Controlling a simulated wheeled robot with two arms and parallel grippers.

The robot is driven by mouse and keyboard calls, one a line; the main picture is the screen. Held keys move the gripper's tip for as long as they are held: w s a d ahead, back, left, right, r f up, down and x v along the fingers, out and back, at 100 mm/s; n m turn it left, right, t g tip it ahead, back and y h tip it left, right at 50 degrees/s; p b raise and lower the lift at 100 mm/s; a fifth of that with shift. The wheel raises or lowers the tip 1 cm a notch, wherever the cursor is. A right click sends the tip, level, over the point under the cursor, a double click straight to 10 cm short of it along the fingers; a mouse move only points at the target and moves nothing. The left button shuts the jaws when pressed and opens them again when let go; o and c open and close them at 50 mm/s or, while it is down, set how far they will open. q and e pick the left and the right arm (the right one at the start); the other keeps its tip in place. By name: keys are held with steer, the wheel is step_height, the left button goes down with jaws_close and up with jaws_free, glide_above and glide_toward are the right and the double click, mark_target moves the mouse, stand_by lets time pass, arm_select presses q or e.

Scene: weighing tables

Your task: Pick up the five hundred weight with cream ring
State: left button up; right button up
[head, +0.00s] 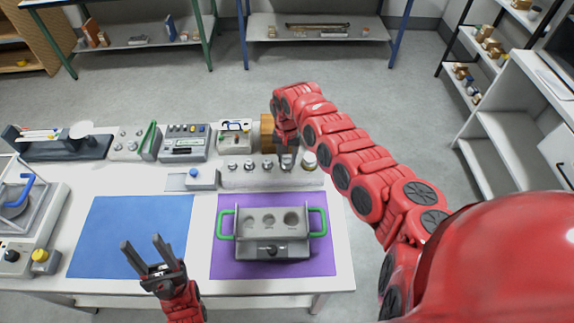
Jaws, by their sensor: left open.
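A row of metal weights (249,165) stands in a long light-grey block at the back of the table. The weight at its right end (309,159) is larger and shows a pale, yellowish band; its marking is too small to read. My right gripper (287,163) reaches down from above at the right part of the row, just left of that end weight. Its fingers hide part of the row, and whether they hold a weight is unclear. My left gripper (146,246) is open and empty, above the blue mat's front part.
A grey holder with green handles (270,250) and round holes stands on a purple mat (322,266). A blue mat (130,225) is clear apart from my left gripper. Instruments (184,143) line the back edge; a balance (20,215) stands at left.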

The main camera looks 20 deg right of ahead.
jaws_close()
stand_by(1.0)
